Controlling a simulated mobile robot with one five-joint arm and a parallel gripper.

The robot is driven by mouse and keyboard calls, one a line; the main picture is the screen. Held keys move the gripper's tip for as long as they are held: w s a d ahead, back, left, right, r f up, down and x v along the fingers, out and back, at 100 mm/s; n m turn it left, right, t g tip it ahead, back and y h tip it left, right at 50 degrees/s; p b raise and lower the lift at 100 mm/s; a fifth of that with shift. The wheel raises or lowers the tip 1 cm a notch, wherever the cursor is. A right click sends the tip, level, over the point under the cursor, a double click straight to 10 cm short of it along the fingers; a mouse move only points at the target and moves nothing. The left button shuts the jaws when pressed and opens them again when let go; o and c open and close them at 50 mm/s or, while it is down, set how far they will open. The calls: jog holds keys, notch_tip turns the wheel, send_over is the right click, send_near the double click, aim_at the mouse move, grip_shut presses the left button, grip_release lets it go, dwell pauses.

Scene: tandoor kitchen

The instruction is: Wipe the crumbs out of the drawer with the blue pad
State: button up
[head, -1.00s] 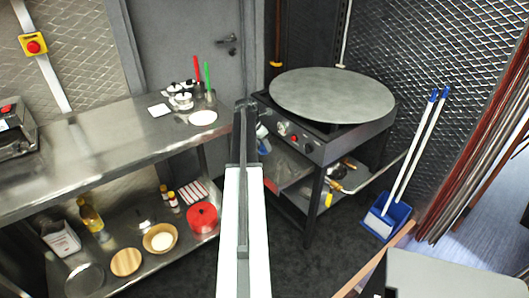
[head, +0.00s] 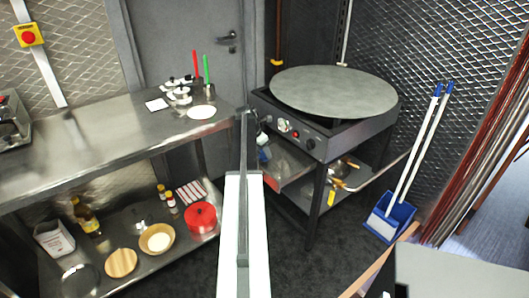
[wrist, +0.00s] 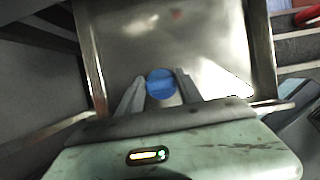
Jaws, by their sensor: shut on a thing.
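The drawer (head: 290,166) stands pulled out below the round griddle; its bare metal floor (wrist: 205,60) and side walls fill much of the wrist view. My gripper (wrist: 160,78) is over the drawer floor, shut on the round blue pad (wrist: 161,84), which sits between its two fingers. I cannot tell whether the pad touches the floor. A faint reddish spot (wrist: 176,14) shows at the far end of the floor. No separate crumbs can be made out. In the head view my arm hides most of the gripper.
The griddle (head: 334,93) sits above the drawer, with a lower shelf (head: 349,180) below. A steel counter (head: 110,142) stands at the left, with a red pot (head: 201,217) on its lower shelf. A blue dustpan (head: 389,218) stands at the right. Dark floor lies between.

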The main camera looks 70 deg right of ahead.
jog(key=shift+f+b, duration=0.95)
dwell(0.4)
jog(key=shift+s+a+r, duration=0.1)
jog(key=shift+s+a, duration=0.35)
jog(key=shift+s, duration=0.25)
jog(key=shift+s+a+r, duration=0.1)
jog(key=shift+s+a, duration=0.35)
jog(key=shift+s, duration=0.2)
jog(key=shift+s+a+f, duration=0.1)
jog(key=shift+s+a, duration=0.4)
jog(key=shift+s, duration=0.25)
jog(key=shift+s+a+f, duration=0.1)
jog(key=shift+s+a, duration=0.35)
jog(key=shift+s, duration=0.25)
jog(key=shift+r, duration=0.15)
jog(key=shift+w+d, duration=0.1)
jog(key=shift+w+d, duration=0.65)
jog(key=shift+w, duration=0.25)
jog(key=shift+w+d, duration=0.6)
jog(key=shift+w, duration=0.35)
jog(key=shift+w+d, duration=0.55)
jog(key=shift+w, duration=0.35)
